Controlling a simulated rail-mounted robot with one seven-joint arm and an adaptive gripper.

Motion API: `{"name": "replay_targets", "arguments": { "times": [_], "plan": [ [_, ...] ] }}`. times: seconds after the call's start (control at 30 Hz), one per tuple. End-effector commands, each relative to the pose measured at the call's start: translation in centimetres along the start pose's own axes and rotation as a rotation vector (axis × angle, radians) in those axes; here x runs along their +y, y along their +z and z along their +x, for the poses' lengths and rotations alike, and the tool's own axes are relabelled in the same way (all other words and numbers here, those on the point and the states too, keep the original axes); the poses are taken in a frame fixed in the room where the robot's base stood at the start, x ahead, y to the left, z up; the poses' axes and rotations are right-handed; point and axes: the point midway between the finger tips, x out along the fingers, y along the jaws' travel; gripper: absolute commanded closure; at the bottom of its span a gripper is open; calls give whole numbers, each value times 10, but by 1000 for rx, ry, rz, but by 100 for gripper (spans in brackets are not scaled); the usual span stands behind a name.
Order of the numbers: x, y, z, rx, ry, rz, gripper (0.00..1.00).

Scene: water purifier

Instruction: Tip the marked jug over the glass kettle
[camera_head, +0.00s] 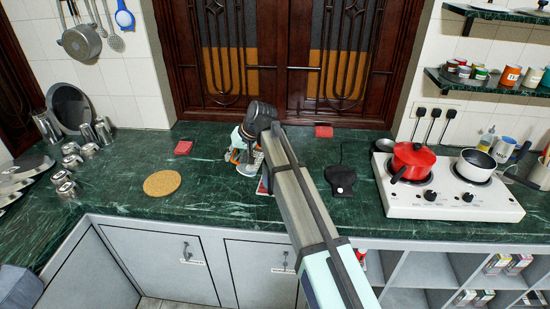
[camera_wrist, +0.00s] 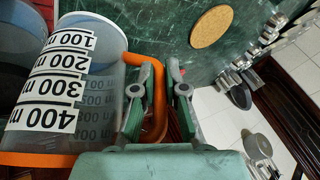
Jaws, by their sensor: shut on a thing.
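The marked jug (camera_wrist: 95,110) is clear with an orange rim and handle and black figures from 100 to 400 on white labels. It fills the left of the wrist view. My gripper (camera_wrist: 163,72) has its two grey-green fingers around the jug's orange handle (camera_wrist: 158,120), shut on it. In the head view my gripper (camera_head: 246,148) is over the middle of the counter, and my arm covers much of what is behind it. I cannot make out the glass kettle for certain; a greyish see-through vessel (camera_wrist: 25,45) shows behind the jug in the wrist view. The jug's tilt is unclear.
A cork mat (camera_head: 163,183) lies on the green counter (camera_head: 120,200) at left, with upturned metal cups near it. A black base (camera_head: 341,180) lies right of my arm. A white stove (camera_head: 440,200) with a red pot (camera_head: 415,158) stands further right. Wooden shutters are behind.

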Motion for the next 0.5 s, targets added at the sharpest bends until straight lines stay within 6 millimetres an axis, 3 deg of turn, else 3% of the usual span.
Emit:
{"name": "replay_targets", "arguments": {
  "times": [0.5],
  "plan": [
    [9, 26, 62, -1, 225, -95, 100]
  ]
}}
